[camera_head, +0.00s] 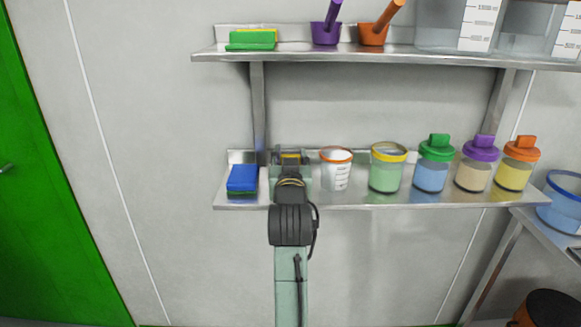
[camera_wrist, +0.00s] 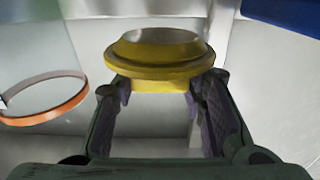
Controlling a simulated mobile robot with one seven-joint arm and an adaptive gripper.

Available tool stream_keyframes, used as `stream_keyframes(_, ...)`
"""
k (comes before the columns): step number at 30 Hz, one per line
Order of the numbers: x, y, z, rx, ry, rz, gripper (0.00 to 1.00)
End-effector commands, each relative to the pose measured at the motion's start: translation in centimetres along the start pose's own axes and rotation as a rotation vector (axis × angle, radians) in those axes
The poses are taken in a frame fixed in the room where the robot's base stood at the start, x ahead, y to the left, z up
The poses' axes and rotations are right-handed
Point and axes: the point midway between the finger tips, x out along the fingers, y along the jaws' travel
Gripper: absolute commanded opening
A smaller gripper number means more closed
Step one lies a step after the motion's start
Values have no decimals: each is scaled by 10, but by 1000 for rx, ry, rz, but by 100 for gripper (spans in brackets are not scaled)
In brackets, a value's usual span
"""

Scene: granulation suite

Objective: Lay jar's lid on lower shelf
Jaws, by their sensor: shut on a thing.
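My gripper (camera_wrist: 161,88) is shut on the yellow lid (camera_wrist: 158,62), with its pads on either side of the knob in the wrist view. In the head view my gripper (camera_head: 290,162) is over the lower shelf (camera_head: 350,205), between the blue sponge and the orange-rimmed beaker. Only a sliver of yellow shows there, as my arm hides the lid. I cannot tell whether the lid touches the shelf. The jar (camera_head: 387,170) with a yellow rim and pale green contents stands on the same shelf, open on top.
The blue sponge (camera_head: 242,179) lies left of my gripper; the orange-rimmed beaker (camera_head: 336,170) is close on its right. Jars with green (camera_head: 436,150), purple (camera_head: 481,150) and orange (camera_head: 522,149) lids stand further right. The upper shelf (camera_head: 400,55) runs above.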

Motion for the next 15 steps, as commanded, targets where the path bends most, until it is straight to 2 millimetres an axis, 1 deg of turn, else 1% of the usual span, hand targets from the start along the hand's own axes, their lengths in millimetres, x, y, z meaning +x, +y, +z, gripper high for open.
stream_keyframes(7,0,0,30,0,-5,0,17)
stream_keyframes(10,0,0,34,0,-2,0,17)
stream_keyframes(15,0,0,34,0,0,0,17)
